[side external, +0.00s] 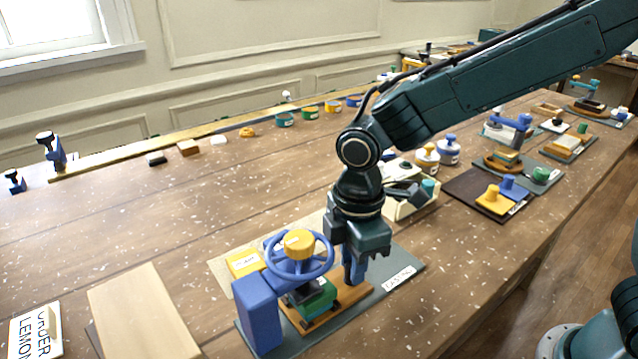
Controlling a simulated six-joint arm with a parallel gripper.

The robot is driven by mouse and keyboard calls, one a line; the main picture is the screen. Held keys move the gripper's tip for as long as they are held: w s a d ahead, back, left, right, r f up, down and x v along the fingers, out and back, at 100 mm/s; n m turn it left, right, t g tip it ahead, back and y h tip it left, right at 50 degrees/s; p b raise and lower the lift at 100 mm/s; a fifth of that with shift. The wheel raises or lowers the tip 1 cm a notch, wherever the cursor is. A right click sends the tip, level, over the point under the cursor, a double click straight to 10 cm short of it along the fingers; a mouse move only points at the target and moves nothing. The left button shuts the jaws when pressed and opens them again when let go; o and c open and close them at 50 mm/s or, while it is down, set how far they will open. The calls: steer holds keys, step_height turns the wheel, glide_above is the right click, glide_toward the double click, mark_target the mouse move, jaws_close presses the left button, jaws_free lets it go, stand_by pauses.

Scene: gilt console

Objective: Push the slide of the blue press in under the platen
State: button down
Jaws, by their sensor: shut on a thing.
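The blue press (257,312) stands on a grey mat at the front middle, with a spoked blue handwheel and a yellow hub on top. Its wooden slide (350,297) shows below the wheel, with a green and dark block (318,300) on it, partly under the wheel. The platen is mostly hidden by the wheel. My gripper (358,250) points down at the right of the wheel. It is shut on a blue post (352,270) that rises at the slide's right end. The jaws hide the top of the post.
A yellow block (243,262) stands behind the press on the left. A pale board (143,312) lies at front left. The table's left middle is clear.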

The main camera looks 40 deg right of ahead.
mark_target(342, 285)
steer(key=shift+a, duration=1)
steer(key=c, duration=1.2)
jaws_free()
steer(key=shift+a, duration=0.1)
step_height(342, 285, up, 14)
steer(key=shift+f, duration=0.1)
